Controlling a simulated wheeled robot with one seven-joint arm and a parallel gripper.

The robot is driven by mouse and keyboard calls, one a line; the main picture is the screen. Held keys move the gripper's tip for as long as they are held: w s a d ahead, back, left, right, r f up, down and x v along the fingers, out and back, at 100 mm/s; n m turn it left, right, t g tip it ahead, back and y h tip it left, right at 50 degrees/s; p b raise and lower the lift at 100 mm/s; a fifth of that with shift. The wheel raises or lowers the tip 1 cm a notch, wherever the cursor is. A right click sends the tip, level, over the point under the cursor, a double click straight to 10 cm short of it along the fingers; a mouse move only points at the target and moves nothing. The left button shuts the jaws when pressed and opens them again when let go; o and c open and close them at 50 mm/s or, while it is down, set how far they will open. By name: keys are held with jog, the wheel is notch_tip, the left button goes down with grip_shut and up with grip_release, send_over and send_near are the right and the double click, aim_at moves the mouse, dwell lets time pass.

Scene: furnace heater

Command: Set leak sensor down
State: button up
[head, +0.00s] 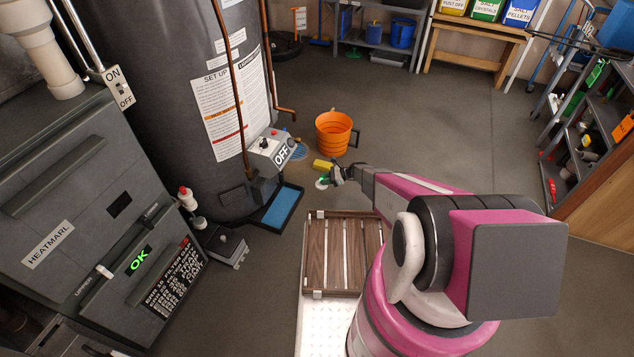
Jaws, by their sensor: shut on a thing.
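My gripper (335,176) is at the end of my outstretched arm, near the middle of the head view. It is shut on a small white and green thing, which looks like the leak sensor (322,183). The sensor appears above the floor, right of the blue-bottomed tray (282,212) beside the water heater. It is too small to tell its exact height or whether it touches anything. My gripper's fingers are partly hidden by the arm.
The dark water heater (170,70) and its OFF control box (272,150) stand left. A yellow sponge-like block (323,164) and an orange bucket (333,135) lie just beyond. A wooden slatted rack (340,250) is nearer. Floor (440,120) at upper right is clear.

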jog(key=w+a+f, duration=0.1)
jog(key=w+f, duration=0.1)
jog(key=w, duration=0.1)
jog(key=w+a+f, duration=0.1)
jog(key=w+f, duration=0.1)
jog(key=w, duration=0.1)
jog(key=w+a+f, duration=0.1)
jog(key=w+f, duration=0.1)
jog(key=w, duration=0.1)
jog(key=shift+w+a+f, duration=0.15)
jog(key=shift+w+a, duration=0.2)
jog(key=shift+f, duration=2)
jog(key=shift+f, duration=0.1)
jog(key=o, duration=1)
jog(key=shift+c, duration=0.2)
